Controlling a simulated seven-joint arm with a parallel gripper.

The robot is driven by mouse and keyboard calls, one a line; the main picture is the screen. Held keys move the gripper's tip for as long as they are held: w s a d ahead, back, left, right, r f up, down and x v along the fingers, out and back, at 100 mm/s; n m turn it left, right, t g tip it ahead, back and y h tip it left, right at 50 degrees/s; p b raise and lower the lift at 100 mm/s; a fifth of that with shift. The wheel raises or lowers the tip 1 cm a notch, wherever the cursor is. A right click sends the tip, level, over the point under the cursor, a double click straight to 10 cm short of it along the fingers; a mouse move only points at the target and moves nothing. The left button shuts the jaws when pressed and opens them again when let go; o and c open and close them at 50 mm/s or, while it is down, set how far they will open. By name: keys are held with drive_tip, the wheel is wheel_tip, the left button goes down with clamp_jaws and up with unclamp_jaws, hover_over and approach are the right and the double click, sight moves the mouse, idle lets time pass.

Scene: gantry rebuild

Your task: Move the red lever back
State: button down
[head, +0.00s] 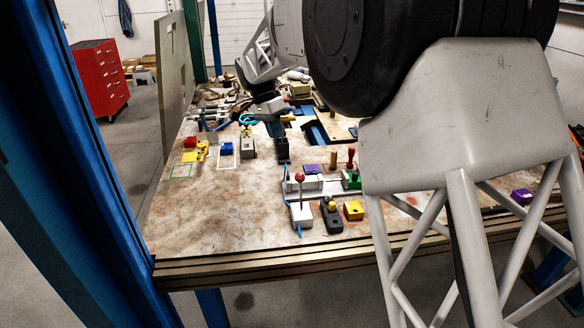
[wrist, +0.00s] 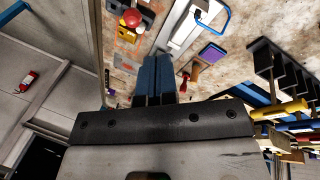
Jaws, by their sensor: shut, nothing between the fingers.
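The red lever (head: 300,177) has a red ball on a thin stem. It stands roughly upright on a white base (head: 301,214) near the front of the table. In the wrist view a red ball (wrist: 132,18) shows at the top, overlapping a dark box; its stem and base are not clear there. My gripper (wrist: 160,58) is shut and empty, its dark blue fingers together in the middle of the wrist view. The ball lies beyond and left of the fingertips, apart from them.
Beside the lever are a dark box with a yellow button (head: 332,214) and a yellow block (head: 353,210). The table's front left (head: 215,220) is clear.

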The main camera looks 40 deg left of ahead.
drive_tip(key=shift+s+a+f, duration=0.15)
drive_tip(key=shift+s+a, duration=0.05)
drive_tip(key=shift+a, duration=0.2)
drive_tip(key=shift+s+a+f, duration=0.15)
drive_tip(key=shift+a, duration=0.2)
drive_tip(key=shift+f, duration=0.15)
approach(301, 192)
drive_tip(key=w+a+f, duration=0.2)
drive_tip(key=a+f, duration=0.1)
drive_tip(key=shift+s+d+f, duration=0.15)
drive_tip(key=shift+s+d, duration=0.1)
drive_tip(key=shift+d, duration=0.45)
